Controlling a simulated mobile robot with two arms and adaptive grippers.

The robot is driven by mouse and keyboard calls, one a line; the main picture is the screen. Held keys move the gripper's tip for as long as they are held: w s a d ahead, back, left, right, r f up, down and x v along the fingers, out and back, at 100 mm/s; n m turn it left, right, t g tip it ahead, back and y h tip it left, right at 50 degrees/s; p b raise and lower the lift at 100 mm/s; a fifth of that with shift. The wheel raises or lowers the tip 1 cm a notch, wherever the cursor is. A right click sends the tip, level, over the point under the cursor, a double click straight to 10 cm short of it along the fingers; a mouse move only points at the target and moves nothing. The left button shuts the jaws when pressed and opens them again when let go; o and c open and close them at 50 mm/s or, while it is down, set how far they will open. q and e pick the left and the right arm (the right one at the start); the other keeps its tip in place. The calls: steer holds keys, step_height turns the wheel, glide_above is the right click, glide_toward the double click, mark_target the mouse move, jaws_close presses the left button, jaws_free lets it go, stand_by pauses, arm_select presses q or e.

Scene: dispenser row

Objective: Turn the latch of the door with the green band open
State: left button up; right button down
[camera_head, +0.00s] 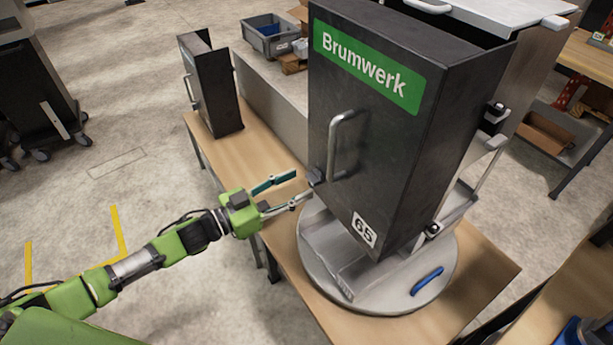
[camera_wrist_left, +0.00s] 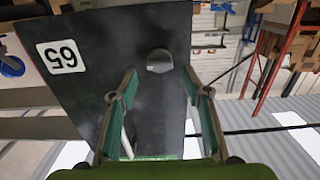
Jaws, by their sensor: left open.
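The dark door (camera_head: 365,120) carries a green band (camera_head: 366,68) reading "Brumwerk", a metal handle (camera_head: 343,145) and a "65" label. It looks shut. A small dark latch (camera_head: 316,177) sits at its left edge beside the handle's lower end. In the wrist view the latch (camera_wrist_left: 159,61) appears as a rounded grey knob, seen between and beyond my fingertips. My left gripper (camera_head: 303,184) is open and empty, with its fingertips close to the latch. I cannot tell whether they touch it. My right gripper is not in view.
The unit stands on a round grey turntable (camera_head: 385,296) on a wooden table (camera_head: 480,270). A blue tool (camera_head: 427,281) lies on the turntable. A smaller dark cabinet (camera_head: 215,88) stands behind, left. A grey bin (camera_head: 270,36) is at the back.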

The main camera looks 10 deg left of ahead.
mark_target(309, 179)
arm_select(q)
steer(key=shift+x, duration=1.8)
steer(key=c, duration=1.1)
